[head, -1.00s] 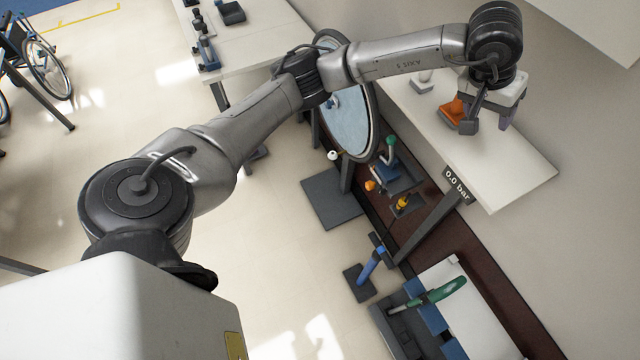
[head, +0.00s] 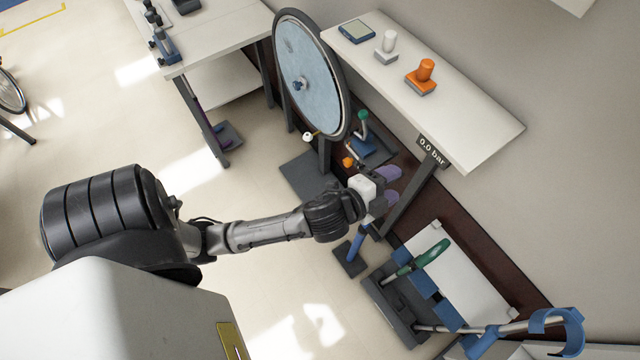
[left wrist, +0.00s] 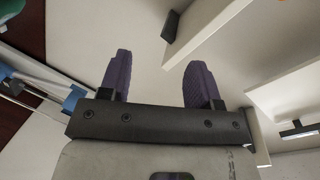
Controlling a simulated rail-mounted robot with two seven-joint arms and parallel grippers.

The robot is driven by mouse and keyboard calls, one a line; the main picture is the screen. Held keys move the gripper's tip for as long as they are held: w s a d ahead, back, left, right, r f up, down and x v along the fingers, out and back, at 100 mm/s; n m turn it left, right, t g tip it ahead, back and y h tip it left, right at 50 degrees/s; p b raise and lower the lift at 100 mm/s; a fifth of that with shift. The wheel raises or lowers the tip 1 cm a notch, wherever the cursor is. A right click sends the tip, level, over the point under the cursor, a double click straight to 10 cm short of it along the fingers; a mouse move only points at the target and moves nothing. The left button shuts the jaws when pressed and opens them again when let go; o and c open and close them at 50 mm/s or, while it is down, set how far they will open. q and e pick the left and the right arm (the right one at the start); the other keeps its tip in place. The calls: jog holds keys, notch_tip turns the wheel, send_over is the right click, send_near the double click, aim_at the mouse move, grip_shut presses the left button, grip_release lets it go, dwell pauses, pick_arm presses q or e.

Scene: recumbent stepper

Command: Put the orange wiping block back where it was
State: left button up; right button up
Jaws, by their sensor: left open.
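The orange wiping block (head: 426,70) stands upright on a grey base (head: 421,87) on the white shelf (head: 480,125), with nothing holding it. A white block of similar shape (head: 388,41) stands behind it to the left. My left gripper (head: 388,182) is well below and left of the block, near the dark rail beneath the shelf. Its two purple fingers are apart and empty, as the left wrist view (left wrist: 158,75) also shows. My right gripper is not in view.
A large round blue disc (head: 307,80) stands left of the shelf. A 0.0 bar sign (head: 432,151) hangs at the shelf's front edge. Open floor lies to the left.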

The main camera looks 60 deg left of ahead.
pick_arm(q)
jog(key=s+f+n+g, duration=0.5)
jog(key=s+f+g, duration=0.1)
jog(key=s, duration=0.5)
jog(key=s+f+n+g+h, duration=0.1)
jog(key=s+f+n+g, duration=0.4)
jog(key=s+f, duration=0.3)
jog(key=s+g, duration=0.1)
jog(key=s, duration=0.1)
jog(key=shift+s, duration=0.4)
jog(key=shift+d, duration=0.1)
notch_tip(320, 180, up, 15)
jog(key=p, duration=1.5)
